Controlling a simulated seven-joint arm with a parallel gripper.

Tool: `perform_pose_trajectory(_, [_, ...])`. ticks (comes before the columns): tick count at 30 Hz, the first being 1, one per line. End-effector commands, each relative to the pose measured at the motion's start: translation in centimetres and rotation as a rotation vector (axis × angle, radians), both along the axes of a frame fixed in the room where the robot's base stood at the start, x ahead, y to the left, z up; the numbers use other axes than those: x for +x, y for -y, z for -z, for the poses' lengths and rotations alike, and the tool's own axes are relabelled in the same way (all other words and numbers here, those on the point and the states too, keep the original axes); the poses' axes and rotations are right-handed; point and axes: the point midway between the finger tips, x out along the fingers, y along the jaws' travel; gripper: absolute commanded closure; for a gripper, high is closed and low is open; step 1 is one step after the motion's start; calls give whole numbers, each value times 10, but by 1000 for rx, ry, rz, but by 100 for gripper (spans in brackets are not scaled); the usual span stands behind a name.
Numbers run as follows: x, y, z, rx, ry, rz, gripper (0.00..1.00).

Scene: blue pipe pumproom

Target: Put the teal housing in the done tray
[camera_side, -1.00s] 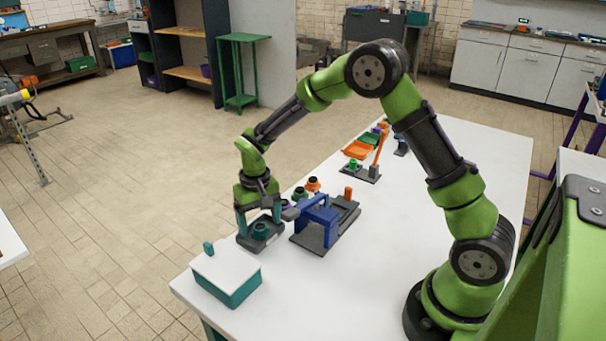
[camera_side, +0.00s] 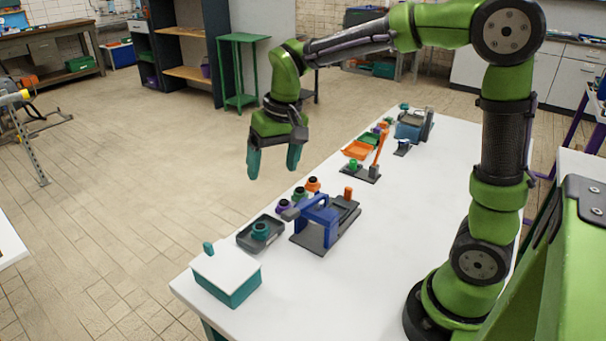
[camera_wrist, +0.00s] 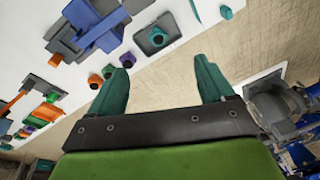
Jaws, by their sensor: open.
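The teal housing (camera_side: 260,230) sits upright in a dark grey tray (camera_side: 246,244) near the table's left end, between the teal box and the blue frame. In the wrist view the teal housing (camera_wrist: 157,37) shows inside the same grey tray (camera_wrist: 173,21). I cannot read any label on the tray. My gripper (camera_side: 273,175) is open and empty, high above the table's far-left edge and well clear of the tray. Its two teal fingers (camera_wrist: 160,80) stand wide apart in the wrist view, with nothing between them.
A teal box with a white lid (camera_side: 228,272) stands at the near left corner. A blue frame on a grey base (camera_side: 318,215) stands right of the tray. Purple, green and orange housings (camera_side: 312,184) line the far edge. The table's near middle (camera_side: 400,210) is clear.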

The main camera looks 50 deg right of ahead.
Motion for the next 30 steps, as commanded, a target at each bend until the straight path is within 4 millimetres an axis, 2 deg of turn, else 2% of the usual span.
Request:
perform_pose_trajectory(1, [-20, -1, -15, 13, 54, -2, 18])
perform_pose_trajectory(6, [-80, -4, -40, 56, 215, -12, 18])
perform_pose_trajectory(12, [-133, -8, -41, 94, 372, -13, 18])
perform_pose_trajectory(18, [-155, -10, -36, 109, 444, -14, 18])
perform_pose_trajectory(30, [-156, -10, -35, 110, 448, -14, 18])
